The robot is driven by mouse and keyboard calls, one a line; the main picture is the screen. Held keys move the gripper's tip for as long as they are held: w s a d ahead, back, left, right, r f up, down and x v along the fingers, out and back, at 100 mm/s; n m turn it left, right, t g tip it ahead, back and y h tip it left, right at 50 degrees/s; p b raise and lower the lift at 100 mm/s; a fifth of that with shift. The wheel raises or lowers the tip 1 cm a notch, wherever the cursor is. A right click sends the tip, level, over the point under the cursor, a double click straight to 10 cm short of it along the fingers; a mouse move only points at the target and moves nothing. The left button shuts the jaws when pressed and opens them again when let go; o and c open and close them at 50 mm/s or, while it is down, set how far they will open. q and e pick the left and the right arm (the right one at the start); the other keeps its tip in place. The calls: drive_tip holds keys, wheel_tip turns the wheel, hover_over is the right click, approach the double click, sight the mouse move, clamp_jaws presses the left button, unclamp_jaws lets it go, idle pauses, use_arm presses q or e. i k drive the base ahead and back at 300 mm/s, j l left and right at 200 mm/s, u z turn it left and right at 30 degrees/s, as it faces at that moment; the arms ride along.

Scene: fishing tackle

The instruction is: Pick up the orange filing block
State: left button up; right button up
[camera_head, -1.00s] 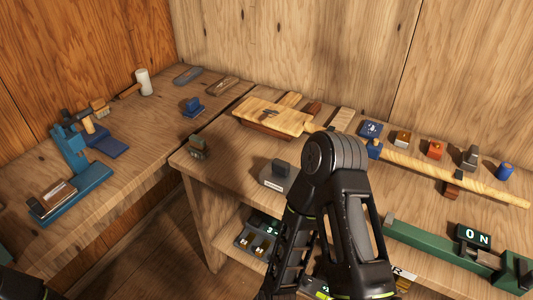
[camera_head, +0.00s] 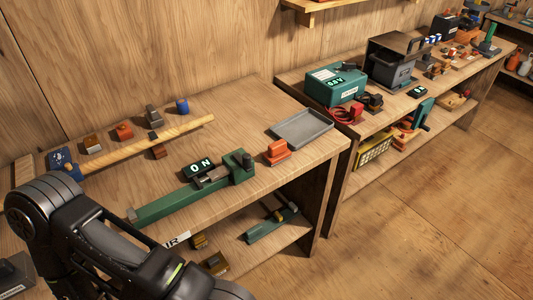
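An orange block (camera_head: 277,150) with a dark base edge sits upright on the workbench (camera_head: 240,200), near its right front edge. A smaller orange-red block (camera_head: 124,130) stands at the back left in a row of small items. I cannot tell from looks alone which one is the filing block. One of my black arms fills the lower left, but its gripper fingers are out of the picture. My other arm does not show. Nothing touches either orange block.
A grey tray (camera_head: 303,128) lies just behind the front orange block. A wooden strip (camera_head: 150,145) crosses the bench. A second bench to the right holds a teal box (camera_head: 335,84).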

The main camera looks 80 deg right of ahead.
sight(278, 152)
drive_tip(key=z, duration=3)
